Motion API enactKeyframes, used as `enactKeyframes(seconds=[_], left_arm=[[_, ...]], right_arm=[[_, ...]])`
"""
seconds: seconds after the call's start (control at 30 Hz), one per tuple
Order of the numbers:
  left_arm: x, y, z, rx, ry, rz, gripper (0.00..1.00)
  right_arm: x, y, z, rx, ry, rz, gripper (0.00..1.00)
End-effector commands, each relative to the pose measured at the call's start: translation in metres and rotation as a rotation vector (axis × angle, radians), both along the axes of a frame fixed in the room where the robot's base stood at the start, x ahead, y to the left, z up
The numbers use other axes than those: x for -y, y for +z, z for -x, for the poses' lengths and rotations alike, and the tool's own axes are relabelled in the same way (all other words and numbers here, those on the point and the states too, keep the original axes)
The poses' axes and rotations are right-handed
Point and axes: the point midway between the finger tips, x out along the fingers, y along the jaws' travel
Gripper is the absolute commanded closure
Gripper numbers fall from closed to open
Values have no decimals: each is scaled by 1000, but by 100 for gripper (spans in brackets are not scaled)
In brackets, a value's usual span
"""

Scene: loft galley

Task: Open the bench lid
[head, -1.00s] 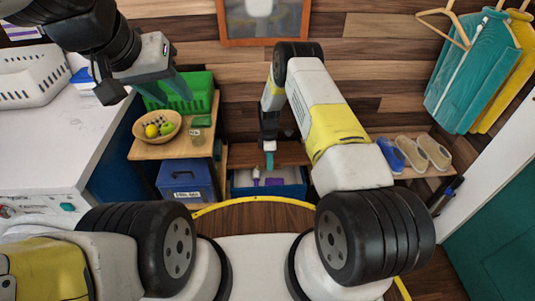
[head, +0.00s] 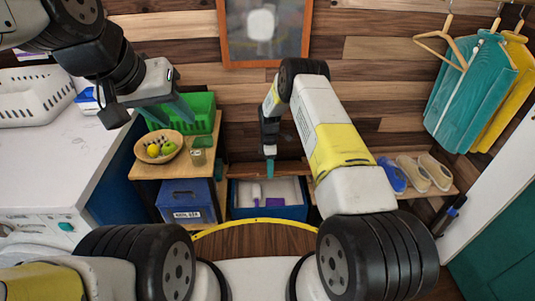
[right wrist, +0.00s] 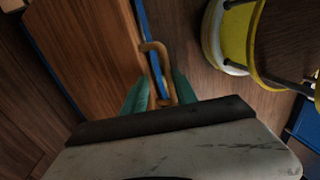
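The bench (head: 268,212) is a blue box below the back wall, open at the top in the head view. A pale bottle-like item and a purple item lie inside. Its wooden lid (head: 240,170) is raised at the back and looks nearly edge-on. My right gripper (head: 269,166) is at the lid. In the right wrist view, the teal fingers of the right gripper (right wrist: 160,92) close around a tan loop handle (right wrist: 153,48) at the edge of the wooden lid (right wrist: 90,45). My left gripper (head: 170,112) hangs with fingers apart and empty, above the side shelf.
Left of the bench, a wooden shelf (head: 150,171) holds a fruit bowl (head: 142,151), a green crate (head: 204,128) and a lower blue box (head: 187,202). A white counter (head: 60,150) stands at the left. Shoes (head: 413,173) rest on a ledge at the right, below hanging clothes (head: 470,85).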

Motion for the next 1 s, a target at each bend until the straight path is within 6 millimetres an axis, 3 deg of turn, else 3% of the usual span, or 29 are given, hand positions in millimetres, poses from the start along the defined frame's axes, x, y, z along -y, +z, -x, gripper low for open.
enactKeyframes(seconds=[0.37,0.8,1.0], left_arm=[[0,0,0,0,0,0,64],[0,0,0,0,0,0,64],[0,0,0,1,0,0,64]], right_arm=[[-1,2,2,-7,1,0,67],[-1,67,-12,-3,0,-1,67],[-1,76,-13,-6,0,0,67]])
